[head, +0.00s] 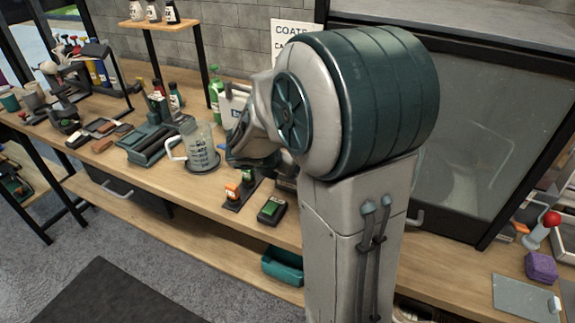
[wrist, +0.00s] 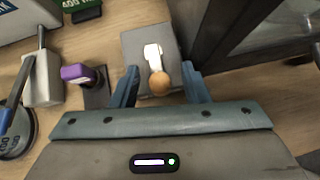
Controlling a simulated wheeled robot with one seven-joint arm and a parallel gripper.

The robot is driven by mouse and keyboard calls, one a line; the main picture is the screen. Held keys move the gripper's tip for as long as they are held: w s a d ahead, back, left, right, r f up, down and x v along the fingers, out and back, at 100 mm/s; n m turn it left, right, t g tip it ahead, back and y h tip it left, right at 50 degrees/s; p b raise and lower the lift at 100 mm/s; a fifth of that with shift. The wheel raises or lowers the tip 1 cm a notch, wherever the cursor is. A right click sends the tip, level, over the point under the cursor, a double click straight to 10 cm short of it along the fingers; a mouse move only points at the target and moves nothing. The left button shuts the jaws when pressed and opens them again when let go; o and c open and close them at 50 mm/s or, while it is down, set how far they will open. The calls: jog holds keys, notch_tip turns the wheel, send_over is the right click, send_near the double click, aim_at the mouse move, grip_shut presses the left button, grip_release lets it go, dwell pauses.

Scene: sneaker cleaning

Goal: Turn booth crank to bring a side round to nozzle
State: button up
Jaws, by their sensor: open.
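A small crank (wrist: 152,54) with a cream arm and a round orange-brown knob (wrist: 160,84) shows in the wrist view, on a grey plate (wrist: 135,42) beside the booth. My gripper (wrist: 162,86) is open, with one blue finger on each side of the knob. I see gaps between the fingers and the knob, so the gripper holds nothing. The booth (head: 480,130) has a dark frame and a glass front in the head view; its frame also shows in the wrist view (wrist: 228,28). My arm hides the crank and the fingertips in the head view.
A purple-topped piece (wrist: 82,76) stands left of the crank in the wrist view. A clear jug (head: 202,150) and a green-screened device (head: 272,210) stand on the bench in the head view. A red-knobbed lever (head: 551,218) and a purple block (head: 541,266) are at right.

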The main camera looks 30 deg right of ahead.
grip_shut()
